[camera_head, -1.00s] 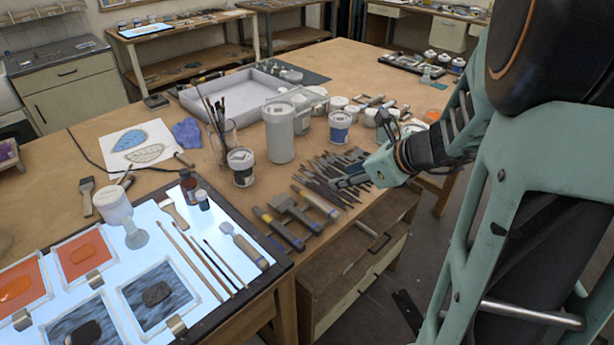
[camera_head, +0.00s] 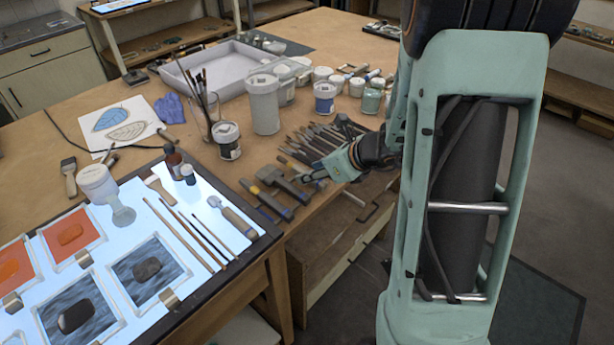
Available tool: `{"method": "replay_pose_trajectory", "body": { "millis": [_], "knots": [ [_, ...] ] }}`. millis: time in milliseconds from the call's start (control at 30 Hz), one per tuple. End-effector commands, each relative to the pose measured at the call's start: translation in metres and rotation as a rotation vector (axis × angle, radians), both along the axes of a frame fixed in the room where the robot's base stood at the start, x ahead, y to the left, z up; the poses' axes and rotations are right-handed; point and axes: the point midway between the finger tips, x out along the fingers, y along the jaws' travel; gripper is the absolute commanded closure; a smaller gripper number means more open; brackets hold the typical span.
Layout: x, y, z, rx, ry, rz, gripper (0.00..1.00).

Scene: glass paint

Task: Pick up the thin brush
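Several long, slim brushes lie side by side on the lit panel (camera_head: 128,232). The rightmost, a thin brush (camera_head: 213,238), looks slimmest and shortest of them. A wider flat brush (camera_head: 160,189) lies above them, and a thick-handled tool (camera_head: 232,216) lies to their right. My gripper (camera_head: 312,180) is over the table's front edge, to the right of the panel and apart from the brushes. Its fingers point left, near the grey-headed tools, and are too small to tell open from shut. I see nothing held in it.
Blue-handled tools (camera_head: 278,188) and a row of dark tools (camera_head: 318,140) lie between the panel and the jars. A glass of upright brushes (camera_head: 207,115), a white-lidded jar (camera_head: 228,140) and a tall grey canister (camera_head: 263,103) stand behind.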

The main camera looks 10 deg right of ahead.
Motion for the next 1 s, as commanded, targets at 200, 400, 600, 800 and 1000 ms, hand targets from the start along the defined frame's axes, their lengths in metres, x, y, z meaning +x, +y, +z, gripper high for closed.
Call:
{"method": "replay_pose_trajectory", "body": {
  "millis": [200, 400, 600, 800, 1000],
  "knots": [
    [0.0075, 0.0055, -0.0084, -0.001, -0.002, 0.001, 0.64],
    [0.0074, 0.0052, -0.0081, 0.0, -0.001, 0.001, 0.67],
    [0.0073, 0.0051, -0.0079, 0.0, -0.001, 0.001, 0.89],
    [0.0073, 0.005, -0.0079, 0.0, -0.001, 0.001, 1.0],
    [0.0074, 0.005, -0.0075, 0.0, -0.001, 0.001, 1.0]
  ]
}}
